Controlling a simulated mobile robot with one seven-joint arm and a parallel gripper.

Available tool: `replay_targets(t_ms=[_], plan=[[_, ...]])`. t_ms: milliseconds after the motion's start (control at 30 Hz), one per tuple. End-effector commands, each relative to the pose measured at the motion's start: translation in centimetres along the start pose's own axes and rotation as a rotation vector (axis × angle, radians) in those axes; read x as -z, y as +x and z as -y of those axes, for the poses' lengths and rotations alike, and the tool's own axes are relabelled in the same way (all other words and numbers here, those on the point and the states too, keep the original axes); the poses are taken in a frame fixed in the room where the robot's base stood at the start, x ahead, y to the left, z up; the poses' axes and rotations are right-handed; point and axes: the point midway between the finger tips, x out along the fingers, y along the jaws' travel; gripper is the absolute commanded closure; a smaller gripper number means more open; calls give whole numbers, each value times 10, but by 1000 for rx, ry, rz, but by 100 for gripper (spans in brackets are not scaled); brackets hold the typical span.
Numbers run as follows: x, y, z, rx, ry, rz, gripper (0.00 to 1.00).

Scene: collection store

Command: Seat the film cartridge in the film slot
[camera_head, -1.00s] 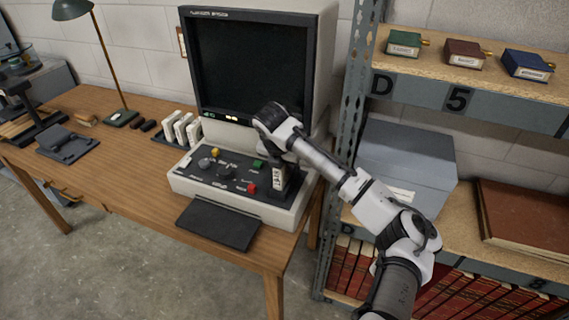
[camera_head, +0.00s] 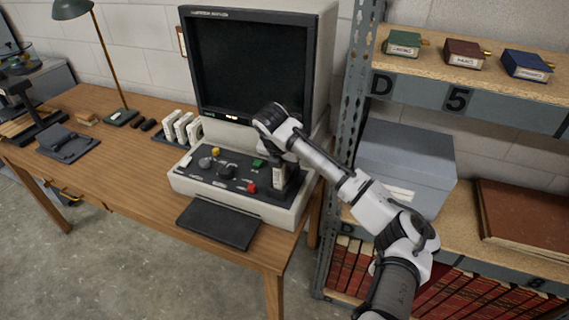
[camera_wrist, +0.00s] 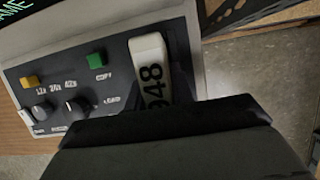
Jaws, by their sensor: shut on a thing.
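The film cartridge is a white, upright block with black digits that seem to end in 48 (camera_wrist: 152,72), at the right end of the reader's control panel in the wrist view. It also shows as a small pale patch below my gripper in the head view (camera_head: 279,180). My gripper (camera_head: 285,170) is shut on the cartridge, pointing down at the panel's right side. Its dark body covers the lower wrist view. The film slot and the cartridge's lower end are hidden, so I cannot tell how deep the cartridge sits.
The reader's control panel (camera_head: 213,184) has coloured buttons and dark knobs left of the cartridge. A large dark screen (camera_head: 250,68) stands behind. White cartridges in a rack (camera_head: 180,128) stand left. A metal shelf (camera_head: 465,90) rises close on the right, behind my arm.

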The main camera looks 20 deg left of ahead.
Motion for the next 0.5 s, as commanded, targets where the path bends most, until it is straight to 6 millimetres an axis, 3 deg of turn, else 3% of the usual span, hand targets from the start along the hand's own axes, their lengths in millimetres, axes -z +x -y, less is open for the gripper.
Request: replay_targets(t_ms=[500], plan=[[4,10,0,0,0,0,100]])
